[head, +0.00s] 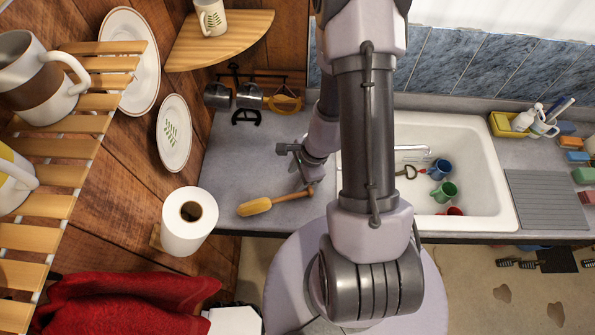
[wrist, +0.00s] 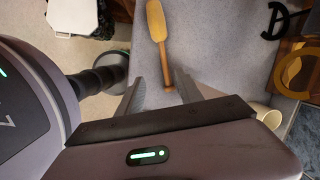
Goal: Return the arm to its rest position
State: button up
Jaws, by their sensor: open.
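My gripper (head: 296,163) is at the end of my arm, low over the grey counter (head: 233,165), left of the sink. In the wrist view my gripper (wrist: 161,93) is open, with its two fingers apart and nothing clamped. A yellow-headed brush or spatula (head: 256,206) with a brown wooden handle lies on the counter just below my gripper. In the wrist view the same tool (wrist: 157,22) points away, and its handle end shows between the fingers. I cannot tell how high the fingers are above it. My arm crosses the middle of the head view and hides part of the counter.
A white sink (head: 478,155) with several cups is at right. A paper roll (head: 189,222), wall plates (head: 174,133) and a slatted rack (head: 60,175) with mugs stand at left. Dark hooks (head: 246,117) hang at the back wall. Red cloth (head: 130,300) is at lower left.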

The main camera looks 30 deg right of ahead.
jog(key=w+a+r+n+t+y+b, duration=0.1)
jog(key=w+a+n+b, duration=0.4)
jog(key=b, duration=0.6)
jog(key=a+n+t+y+b, duration=0.15)
jog(key=a+n+b, duration=0.35)
jog(key=b, duration=0.6)
jog(key=s+a+f+n+h+b, duration=0.1)
jog(key=s+f+n+b, duration=0.1)
jog(key=s+b, duration=0.4)
jog(key=s+a+f+n+t+h+b, duration=0.1)
jog(key=s+n+b, duration=0.3)
jog(key=b, duration=0.7)
jog(key=s+a+f+h, duration=0.1)
jog(key=s, duration=0.1)
jog(key=shift+s+f, duration=0.3)
jog(key=shift+s, duration=0.1)
